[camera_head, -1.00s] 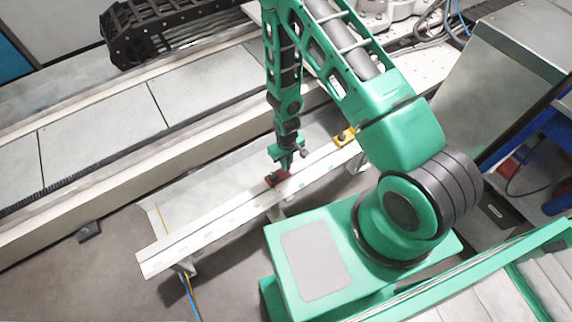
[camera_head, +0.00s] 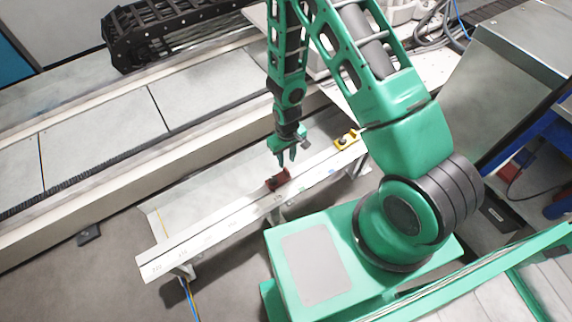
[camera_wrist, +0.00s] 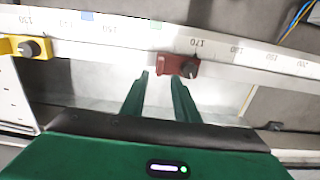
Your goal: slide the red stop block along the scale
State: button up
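The red stop block (camera_head: 278,180) sits on the white scale rail (camera_head: 210,228), around the rail's middle in the head view. In the wrist view the red stop block (camera_wrist: 176,65), with a dark knob, is on the scale (camera_wrist: 225,48) just left of and below the 170 mark. My gripper (camera_head: 286,158) is above the rail, a little up and right of the block, and apart from it. In the wrist view my gripper's two green fingers (camera_wrist: 158,92) are spread with nothing between them; the block lies beyond their tips, slightly right of centre.
A yellow block (camera_head: 346,140) with a dark knob sits farther right on the rail; the wrist view shows it at left (camera_wrist: 26,47), near 130. A long conveyor-like track (camera_head: 100,125) runs behind the rail. A grey metal cabinet (camera_head: 500,70) stands at the right.

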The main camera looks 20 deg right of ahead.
jog(key=shift+r, duration=1.95)
jog(key=shift+r, duration=0.1)
jog(key=s+d+r+m+h, duration=0.1)
jog(key=d+r+m, duration=0.1)
jog(key=d+r, duration=0.7)
jog(key=s+d+r+m, duration=0.15)
jog(key=d+r, duration=0.35)
jog(key=r, duration=0.9)
jog(key=s+d+r+m, duration=0.2)
jog(key=s+d+r, duration=0.1)
jog(key=s+r, duration=0.5)
jog(key=s+d+r+m+y, duration=0.1)
jog(key=s+d+r+m, duration=0.2)
jog(key=s+r, duration=0.6)
jog(key=s, duration=0.4)
jog(key=shift+s+d+m, duration=0.3)
jog(key=shift+m, duration=0.05)
